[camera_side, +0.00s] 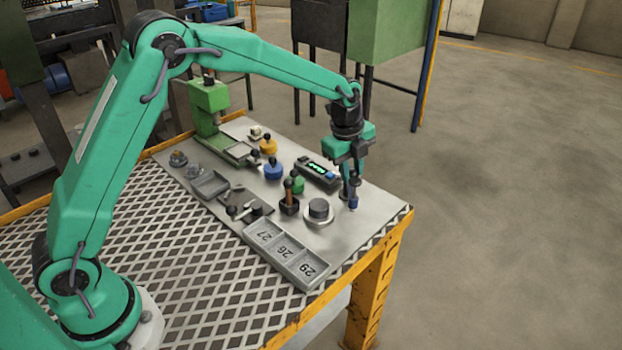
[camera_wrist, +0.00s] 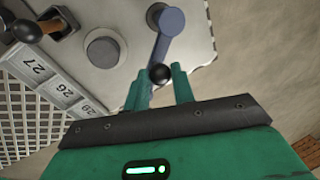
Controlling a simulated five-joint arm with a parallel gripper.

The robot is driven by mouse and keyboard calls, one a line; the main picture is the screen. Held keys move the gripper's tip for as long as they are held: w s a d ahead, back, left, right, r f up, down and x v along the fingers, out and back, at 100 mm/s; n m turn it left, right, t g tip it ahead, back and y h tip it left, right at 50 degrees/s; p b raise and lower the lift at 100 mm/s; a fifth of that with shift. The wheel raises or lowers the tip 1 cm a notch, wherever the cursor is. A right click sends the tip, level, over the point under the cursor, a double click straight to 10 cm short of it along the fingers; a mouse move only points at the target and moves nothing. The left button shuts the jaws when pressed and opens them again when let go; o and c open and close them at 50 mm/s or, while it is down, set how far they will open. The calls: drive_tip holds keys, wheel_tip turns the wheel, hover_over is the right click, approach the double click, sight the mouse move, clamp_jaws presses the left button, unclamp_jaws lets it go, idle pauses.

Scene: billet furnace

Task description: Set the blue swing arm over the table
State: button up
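The blue swing arm (camera_wrist: 168,38) shows in the wrist view as a short blue-grey bar. Its wide round end is at the top, near the edge of the grey table plate (camera_wrist: 125,22), and a black ball knob (camera_wrist: 160,74) is at its near end. The knob end lies close to the plate's edge; I cannot tell whether it overhangs. My gripper (camera_wrist: 161,70) has its two green fingers apart, one on each side of the knob, with no clear grip on it. In the side view my gripper (camera_side: 351,185) points down at the table's right end, and a small blue part (camera_side: 353,202) shows below it.
A round dark block on a pale disc (camera_side: 319,211) and a wooden-handled tool in a dark holder (camera_side: 289,204) stand left of my gripper. A numbered tray (camera_side: 285,254) lies in front. A display box (camera_side: 317,172) and several knobbed weights stand behind. Right of the table is open floor.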

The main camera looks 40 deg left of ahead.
clamp_jaws()
drive_tip(key=shift+s+a+m, duration=0.3)
drive_tip(key=shift+a+m, duration=0.25)
drive_tip(key=shift+m, duration=0.55)
drive_tip(key=shift+s+a+m, duration=0.25)
drive_tip(key=shift+a+m, duration=0.25)
drive_tip(key=shift+m, duration=0.6)
drive_tip(key=o, duration=0.9)
unclamp_jaws()
drive_tip(key=shift+r, duration=0.15)
